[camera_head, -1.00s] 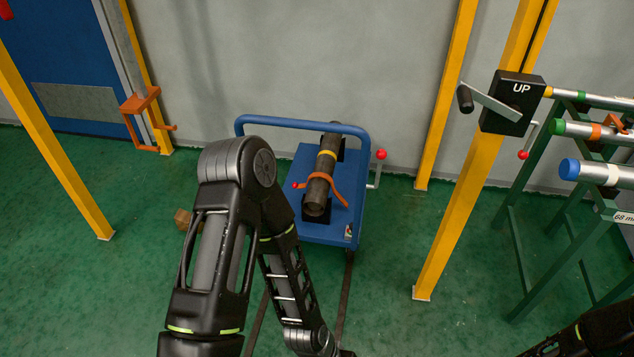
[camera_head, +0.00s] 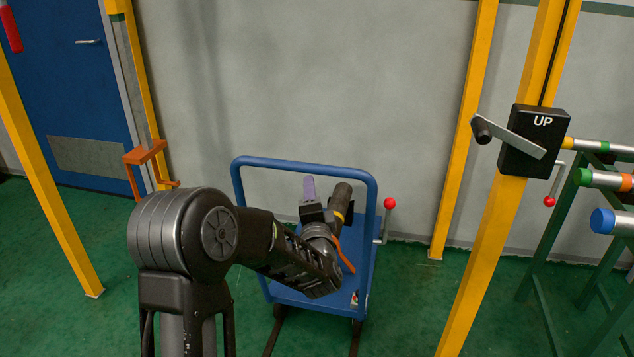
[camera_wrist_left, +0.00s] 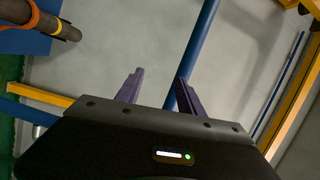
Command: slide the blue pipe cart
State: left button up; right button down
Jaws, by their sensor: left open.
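The blue pipe cart (camera_head: 368,235) stands on the green floor near the wall, with its looped push handle (camera_head: 300,166) upright. A dark pipe (camera_head: 341,198) with a yellow band and an orange strap lies on it, partly hidden by my left arm. My left gripper (camera_head: 309,190) is over the cart, and its purple finger shows inside the handle's outline. In the left wrist view the gripper (camera_wrist_left: 157,85) is open, and a blue bar (camera_wrist_left: 203,35) runs by its right finger. Contact cannot be told. The pipe (camera_wrist_left: 62,30) shows at upper left there. My right gripper is not in view.
A yellow post (camera_head: 495,235) carries a black UP box (camera_head: 535,145) with a crank, right of the cart. Another yellow post (camera_head: 463,130) is behind it. A green pipe rack (camera_head: 556,225) stands at far right. An orange bracket (camera_head: 146,153) is at left.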

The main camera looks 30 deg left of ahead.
aim_at(300, 170)
pick_arm(q)
jog(key=r, duration=0.1)
jog(key=a+r+y, duration=0.2)
jog(key=shift+s+r, duration=0.3)
jog(key=shift+s, duration=0.1)
jog(key=shift+w+a, duration=0.25)
jog(key=shift+w+a+f, duration=0.1)
jog(key=x, duration=0.7)
jog(key=shift+w+a, duration=0.2)
jog(key=shift+c, duration=0.3)
grip_shut()
dwell(0.4)
